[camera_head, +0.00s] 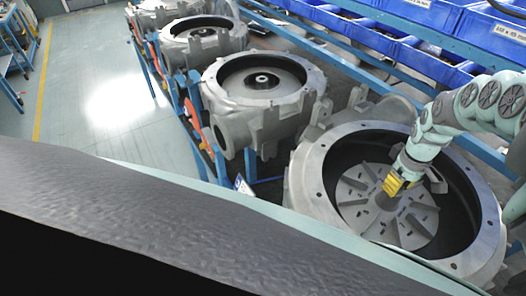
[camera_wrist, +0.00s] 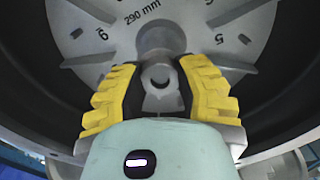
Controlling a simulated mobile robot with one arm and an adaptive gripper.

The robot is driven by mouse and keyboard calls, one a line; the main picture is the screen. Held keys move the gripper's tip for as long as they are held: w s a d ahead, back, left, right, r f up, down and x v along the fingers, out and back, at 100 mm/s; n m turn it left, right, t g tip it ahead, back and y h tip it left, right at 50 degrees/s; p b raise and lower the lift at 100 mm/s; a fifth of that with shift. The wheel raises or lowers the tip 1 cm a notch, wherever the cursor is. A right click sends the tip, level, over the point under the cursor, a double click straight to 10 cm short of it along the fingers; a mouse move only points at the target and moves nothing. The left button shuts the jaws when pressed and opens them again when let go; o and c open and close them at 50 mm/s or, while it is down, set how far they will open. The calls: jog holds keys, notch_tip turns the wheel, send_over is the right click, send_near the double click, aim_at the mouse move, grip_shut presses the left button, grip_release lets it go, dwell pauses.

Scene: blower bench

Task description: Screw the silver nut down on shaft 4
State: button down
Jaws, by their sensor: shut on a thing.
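In the head view my gripper (camera_head: 393,187), with yellow fingers, points down into the nearest blower housing (camera_head: 310,190), over the hub of a grey bladed wheel (camera_head: 357,212). In the wrist view the two yellow fingers (camera_wrist: 160,82) are closed in on a small grey metal piece with a dark round opening, which looks like the silver nut (camera_wrist: 160,76). The round hub (camera_wrist: 160,38) of the wheel is just beyond it. I cannot tell whether the nut touches the shaft; the fingers hide the nut in the head view.
The housing's round wall surrounds my gripper. More blower housings (camera_head: 262,80) stand in a row behind on a blue frame. Blue bins (camera_head: 492,32) line the rack at the upper right. Open floor (camera_head: 95,85) lies at the left.

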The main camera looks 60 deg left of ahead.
jog(key=m, duration=0.6)
jog(key=m+b, duration=0.1)
jog(key=m, duration=0.2)
jog(key=shift+f+m, duration=0.1)
jog(key=shift+m, duration=0.2)
jog(key=m+b, duration=0.1)
jog(key=m, duration=0.2)
jog(key=shift+a, duration=0.1)
jog(key=m+b, duration=0.2)
jog(key=m, duration=1)
jog(key=shift+m, duration=0.3)
jog(key=c, duration=1)
grip_release()
jog(key=shift+s, duration=0.1)
jog(key=shift+p, duration=0.3)
